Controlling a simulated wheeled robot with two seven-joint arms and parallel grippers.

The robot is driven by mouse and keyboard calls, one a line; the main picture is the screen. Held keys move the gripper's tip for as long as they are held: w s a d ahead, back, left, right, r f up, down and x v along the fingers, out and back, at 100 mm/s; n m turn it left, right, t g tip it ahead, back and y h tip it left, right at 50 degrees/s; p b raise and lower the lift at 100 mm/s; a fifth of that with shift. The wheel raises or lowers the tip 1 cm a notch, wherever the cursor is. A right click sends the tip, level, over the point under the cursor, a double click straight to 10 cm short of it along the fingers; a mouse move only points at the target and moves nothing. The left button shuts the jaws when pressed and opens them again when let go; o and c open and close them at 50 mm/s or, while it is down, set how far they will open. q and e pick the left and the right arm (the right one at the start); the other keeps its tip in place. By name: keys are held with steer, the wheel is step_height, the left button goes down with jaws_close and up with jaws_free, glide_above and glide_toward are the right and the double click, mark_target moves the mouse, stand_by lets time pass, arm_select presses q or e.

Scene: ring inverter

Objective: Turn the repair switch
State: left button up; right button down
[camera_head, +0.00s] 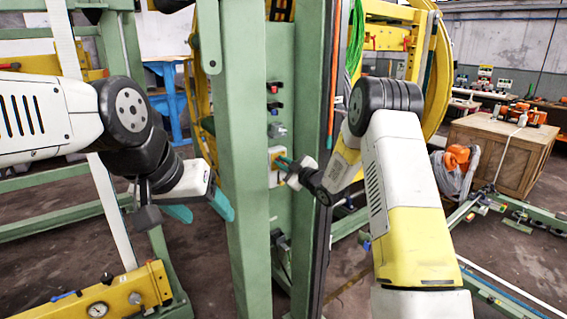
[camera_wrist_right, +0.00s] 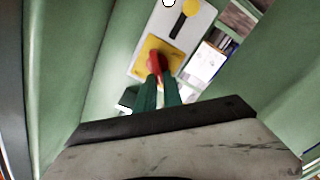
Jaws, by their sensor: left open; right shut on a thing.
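The repair switch is a red knob (camera_wrist_right: 155,62) on a yellow plate in the right wrist view. In the head view its yellow plate (camera_head: 275,178) shows on the green panel between the posts. My right gripper (camera_head: 283,161) reaches the switch from the right. In the right wrist view the teal fingers of my right gripper (camera_wrist_right: 162,82) are shut on the red knob, which they partly hide. My left gripper (camera_head: 202,210) is open and empty, left of the green post, with its teal fingers apart.
A green post (camera_head: 240,130) stands between my left gripper and the switch panel. Another dark-edged post (camera_head: 322,130) stands close to my right gripper. A yellow gauge box (camera_head: 105,295) is at lower left. A wooden crate (camera_head: 492,155) stands at right.

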steer(key=shift+s+a+f+n, duration=0.1)
steer(key=shift+f+n, duration=0.15)
steer(key=shift+n, duration=1.35)
steer(key=shift+s+a+f+n, duration=0.1)
steer(key=shift+f+n, duration=0.2)
steer(key=shift+n, duration=1.3)
steer(key=shift+f+n, duration=0.25)
steer(key=shift+n, duration=1.35)
steer(key=c, duration=1.5)
jaws_free()
steer(key=v, duration=0.8)
steer(key=shift+w+r, duration=0.1)
steer(key=shift+r, duration=0.05)
